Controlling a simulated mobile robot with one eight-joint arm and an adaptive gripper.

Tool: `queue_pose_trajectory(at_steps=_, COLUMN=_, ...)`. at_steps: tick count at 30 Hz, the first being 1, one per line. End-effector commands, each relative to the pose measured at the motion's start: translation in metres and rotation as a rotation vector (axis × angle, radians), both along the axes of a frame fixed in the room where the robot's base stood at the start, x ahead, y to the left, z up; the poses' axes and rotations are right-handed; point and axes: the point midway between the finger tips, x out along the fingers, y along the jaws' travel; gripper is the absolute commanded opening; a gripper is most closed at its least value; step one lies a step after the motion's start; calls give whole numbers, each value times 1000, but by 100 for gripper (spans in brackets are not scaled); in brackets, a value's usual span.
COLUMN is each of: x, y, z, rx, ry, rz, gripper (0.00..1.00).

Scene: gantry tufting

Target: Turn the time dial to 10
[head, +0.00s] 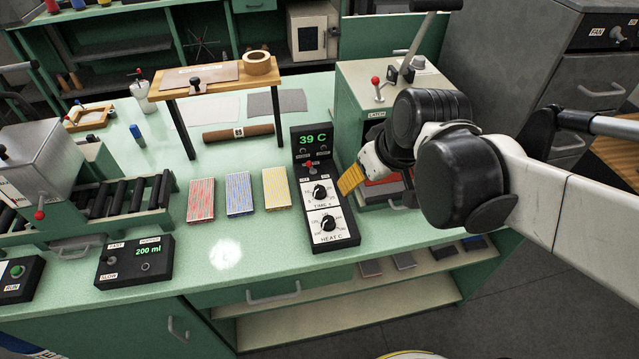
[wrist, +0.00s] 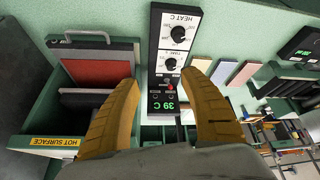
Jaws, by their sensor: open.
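The time dial (head: 320,191) is a black knob on a white scale plate, in the middle of a black control box (head: 343,240) on the bench. It also shows in the wrist view (wrist: 172,64), between my fingertips. The heat dial (head: 328,222) sits on the same box, nearer the bench's front edge. The dial's scale numbers are too small to read. My gripper (head: 350,180) has orange fingers and is just right of the box in the head view. In the wrist view my gripper (wrist: 165,78) is open and empty, its fingers spread above the box.
A red toggle (head: 310,166) and a 39 C display (head: 312,138) are on the box behind the time dial. A green press (head: 375,80) stands to the right; the wrist view shows its "hot surface" label (wrist: 55,142). Red, blue and yellow striped pads (head: 239,193) lie left.

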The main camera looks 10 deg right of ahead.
Motion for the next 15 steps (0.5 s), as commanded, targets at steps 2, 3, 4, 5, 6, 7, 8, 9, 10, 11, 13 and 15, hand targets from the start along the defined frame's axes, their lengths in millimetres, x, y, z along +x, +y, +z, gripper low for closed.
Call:
queue_pose_trajectory(at_steps=2, x=26, y=6, z=-2, rx=-8, ry=29, rz=90, gripper=52)
queue_pose_trajectory(at_steps=3, x=37, y=9, z=-7, rx=-11, ry=43, rz=140, gripper=52)
queue_pose_trajectory(at_steps=4, x=46, y=11, z=-12, rx=-13, ry=54, rz=178, gripper=52)
queue_pose_trajectory(at_steps=5, x=54, y=14, z=-16, rx=-15, ry=61, rz=214, gripper=52)
queue_pose_trajectory(at_steps=6, x=63, y=17, z=-23, rx=-16, ry=72, rz=261, gripper=52)
queue_pose_trajectory(at_steps=7, x=70, y=19, z=-29, rx=-16, ry=77, rz=296, gripper=52)
queue_pose_trajectory(at_steps=8, x=76, y=21, z=-34, rx=-15, ry=83, rz=328, gripper=52)
queue_pose_trajectory(at_steps=9, x=83, y=23, z=-41, rx=-15, ry=88, rz=367, gripper=52)
queue_pose_trajectory(at_steps=10, x=88, y=25, z=-46, rx=-14, ry=92, rz=394, gripper=52)
queue_pose_trajectory(at_steps=11, x=92, y=26, z=-50, rx=-13, ry=94, rz=417, gripper=52)
queue_pose_trajectory(at_steps=13, x=98, y=29, z=-60, rx=-12, ry=100, rz=461, gripper=52)
queue_pose_trajectory(at_steps=15, x=102, y=31, z=-66, rx=-10, ry=101, rz=489, gripper=52)
